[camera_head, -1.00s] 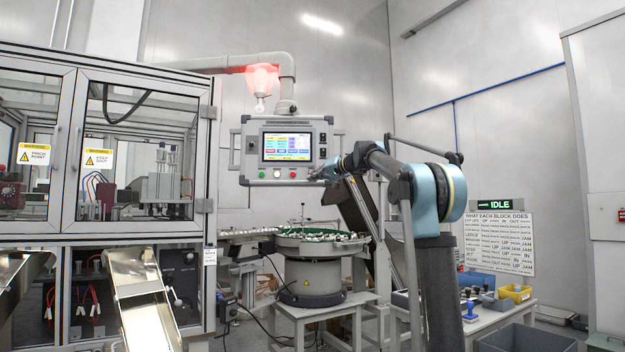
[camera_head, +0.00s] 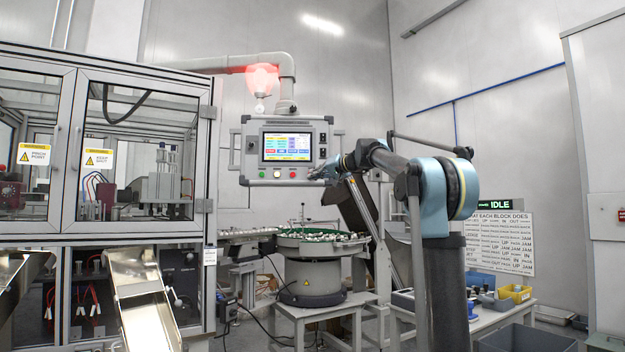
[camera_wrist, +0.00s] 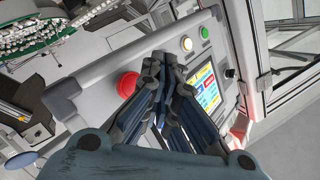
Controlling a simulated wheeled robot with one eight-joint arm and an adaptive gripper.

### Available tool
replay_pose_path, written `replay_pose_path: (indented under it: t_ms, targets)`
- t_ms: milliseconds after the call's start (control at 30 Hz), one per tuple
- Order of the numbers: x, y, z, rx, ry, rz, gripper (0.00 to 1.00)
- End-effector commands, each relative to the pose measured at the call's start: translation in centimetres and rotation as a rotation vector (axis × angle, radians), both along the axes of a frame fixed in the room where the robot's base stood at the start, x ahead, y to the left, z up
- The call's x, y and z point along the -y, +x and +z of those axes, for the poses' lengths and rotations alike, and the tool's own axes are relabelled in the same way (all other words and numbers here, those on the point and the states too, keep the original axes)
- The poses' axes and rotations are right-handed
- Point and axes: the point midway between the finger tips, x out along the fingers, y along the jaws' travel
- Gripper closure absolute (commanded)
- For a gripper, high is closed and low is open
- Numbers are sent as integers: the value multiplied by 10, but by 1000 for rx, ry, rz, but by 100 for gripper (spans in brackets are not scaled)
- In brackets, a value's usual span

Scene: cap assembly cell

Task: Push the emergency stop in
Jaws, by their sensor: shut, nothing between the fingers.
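The red emergency stop (camera_wrist: 128,84) is a round mushroom button on the grey control panel (camera_wrist: 85,92). In the wrist view it sits just left of my gripper's fingertips. My gripper (camera_wrist: 163,62) is shut and empty, with its dark fingers together and pointing at the panel face. I cannot tell whether the fingertips touch the panel. In the head view my gripper (camera_head: 320,173) is at the lower right corner of the panel (camera_head: 243,158), and the emergency stop cannot be made out there.
A red beacon (camera_head: 262,79) glows above the panel. A bowl feeder (camera_head: 313,272) stands below it. A sign reads IDLE (camera_head: 499,204).

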Motion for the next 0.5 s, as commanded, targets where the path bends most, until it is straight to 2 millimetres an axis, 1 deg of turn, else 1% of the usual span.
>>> replay_pose_path:
  t_ms: [300, 500]
  targets:
    - [3, -26, 0, 0, 0, 0, 100]
    - [4, -34, 0, 0, 0, 0, 100]
